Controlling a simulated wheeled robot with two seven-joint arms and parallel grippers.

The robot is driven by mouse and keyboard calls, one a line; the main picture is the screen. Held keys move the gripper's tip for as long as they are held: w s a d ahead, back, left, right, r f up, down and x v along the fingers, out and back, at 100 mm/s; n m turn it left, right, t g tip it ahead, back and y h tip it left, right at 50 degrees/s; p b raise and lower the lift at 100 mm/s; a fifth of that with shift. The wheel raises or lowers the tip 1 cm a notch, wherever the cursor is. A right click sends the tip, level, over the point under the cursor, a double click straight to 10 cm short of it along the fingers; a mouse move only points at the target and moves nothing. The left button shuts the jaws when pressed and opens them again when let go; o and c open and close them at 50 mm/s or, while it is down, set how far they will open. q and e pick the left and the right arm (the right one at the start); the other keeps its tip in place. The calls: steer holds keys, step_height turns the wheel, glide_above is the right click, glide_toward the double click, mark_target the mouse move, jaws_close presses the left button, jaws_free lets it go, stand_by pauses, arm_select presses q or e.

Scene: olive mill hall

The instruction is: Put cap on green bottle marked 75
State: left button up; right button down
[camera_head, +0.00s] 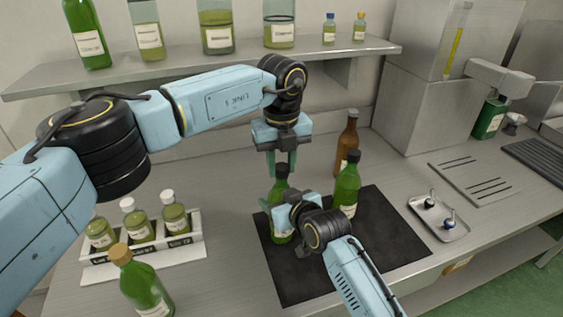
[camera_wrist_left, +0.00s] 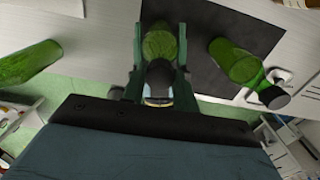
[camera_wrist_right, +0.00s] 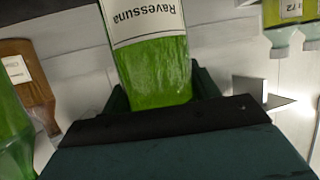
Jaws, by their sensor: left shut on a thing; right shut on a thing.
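A green bottle (camera_head: 281,188) stands upright on the black mat (camera_head: 385,240). My right gripper (camera_head: 277,211) is shut around its body. In the right wrist view the bottle (camera_wrist_right: 155,75) shows a label reading "Ravessuna", upside down; no number is readable. My left gripper (camera_head: 283,163) points down from above, shut on a dark cap (camera_wrist_left: 158,72) at the bottle's mouth. I cannot tell whether the cap is fully seated. Another green bottle (camera_head: 348,183) with a dark top stands to the right on the mat.
A brown bottle (camera_head: 346,143) stands behind the mat. A small tray (camera_head: 459,229) with two small stoppers lies to the right. A rack (camera_head: 190,232) of white-capped bottles and a cork-topped green bottle (camera_head: 147,285) are left. A shelf (camera_head: 200,67) with bottles hangs behind.

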arm_select(q)
steer(key=m, duration=0.8)
steer(key=shift+m, duration=0.4)
steer(key=m, duration=0.5)
steer(key=shift+m, duration=0.3)
steer(key=m, duration=0.4)
steer(key=shift+m, duration=0.3)
steer(key=o, duration=1.1)
steer(key=shift+o, duration=0.2)
step_height(320, 180, up, 12)
arm_select(e)
steer(key=shift+c, duration=1.5)
jaws_free()
